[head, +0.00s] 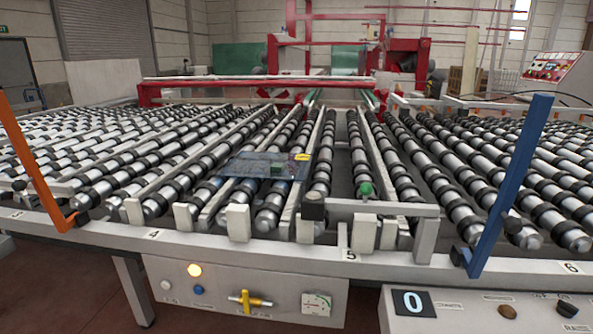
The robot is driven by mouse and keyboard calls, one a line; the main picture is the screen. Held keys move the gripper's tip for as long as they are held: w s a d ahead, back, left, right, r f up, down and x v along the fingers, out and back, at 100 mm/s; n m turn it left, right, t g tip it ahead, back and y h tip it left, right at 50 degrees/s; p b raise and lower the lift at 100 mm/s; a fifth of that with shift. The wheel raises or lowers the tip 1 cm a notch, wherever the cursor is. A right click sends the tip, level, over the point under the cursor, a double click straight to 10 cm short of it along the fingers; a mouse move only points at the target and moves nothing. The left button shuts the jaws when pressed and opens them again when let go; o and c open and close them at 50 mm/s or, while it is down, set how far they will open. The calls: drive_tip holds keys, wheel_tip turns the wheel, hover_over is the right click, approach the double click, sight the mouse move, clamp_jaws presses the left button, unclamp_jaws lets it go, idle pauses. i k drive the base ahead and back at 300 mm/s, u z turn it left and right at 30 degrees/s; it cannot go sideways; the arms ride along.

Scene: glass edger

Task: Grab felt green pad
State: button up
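A small green piece (277,170), which looks like the felt pad, lies on a dark, see-through glass sheet (245,165). The sheet rests flat across the rollers near the front middle of the conveyor, with a yellow label (302,157) at its right corner. The green piece is small here, so its texture cannot be made out. A second green item, a rounded knob-like thing (366,189), sits further right by the front bracket. My gripper is not in view.
The conveyor's front rail (255,250) runs across, with upright white blocks (238,222). An orange bar (35,165) rises at left and a blue bar (510,185) at right. A control panel (245,290) with a yellow valve handle (248,301) hangs below. Red machinery (340,50) stands behind.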

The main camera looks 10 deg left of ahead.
sight(275, 167)
drive_tip(key=z, duration=3.3)
drive_tip(key=k, duration=2.25)
drive_tip(key=u, duration=2.1)
